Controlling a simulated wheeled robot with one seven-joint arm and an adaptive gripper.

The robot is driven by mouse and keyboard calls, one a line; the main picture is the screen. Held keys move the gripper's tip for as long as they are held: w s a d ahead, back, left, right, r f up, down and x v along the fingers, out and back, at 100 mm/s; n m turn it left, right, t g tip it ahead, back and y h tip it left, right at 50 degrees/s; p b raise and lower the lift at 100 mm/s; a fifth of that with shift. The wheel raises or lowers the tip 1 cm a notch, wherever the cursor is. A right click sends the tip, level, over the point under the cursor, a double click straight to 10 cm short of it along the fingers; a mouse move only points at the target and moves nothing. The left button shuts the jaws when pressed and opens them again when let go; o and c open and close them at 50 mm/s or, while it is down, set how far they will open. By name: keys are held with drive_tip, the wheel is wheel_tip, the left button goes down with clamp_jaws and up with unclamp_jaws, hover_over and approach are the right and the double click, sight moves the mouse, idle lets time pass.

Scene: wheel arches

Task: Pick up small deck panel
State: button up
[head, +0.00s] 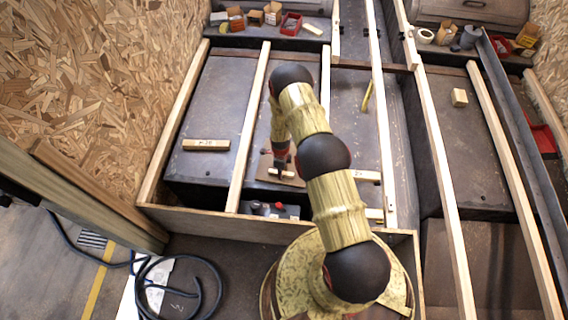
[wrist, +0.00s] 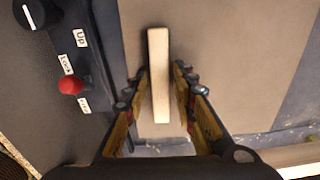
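A tan-brown flat panel (head: 264,165), which I take to be the small deck panel, lies on the dark deck between two wooden rails. In the wrist view the panel (wrist: 225,60) fills the middle, with a pale wooden strip (wrist: 158,60) on it like a handle. My gripper (wrist: 162,72) is open, with one finger on each side of the strip and narrow gaps showing. In the head view my gripper (head: 281,170) is low over the panel, and my arm hides part of the area. I cannot tell the fingertips' exact height.
A dark control box with a red knob (wrist: 70,85) is close to the left of my gripper in the wrist view. A wooden block (head: 206,145) lies on the deck to the left. Long wooden rails (head: 248,125) run on both sides. Small boxes (head: 255,17) stand at the back.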

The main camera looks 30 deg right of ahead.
clamp_jaws()
drive_tip(key=shift+w, duration=0.1)
idle(0.6)
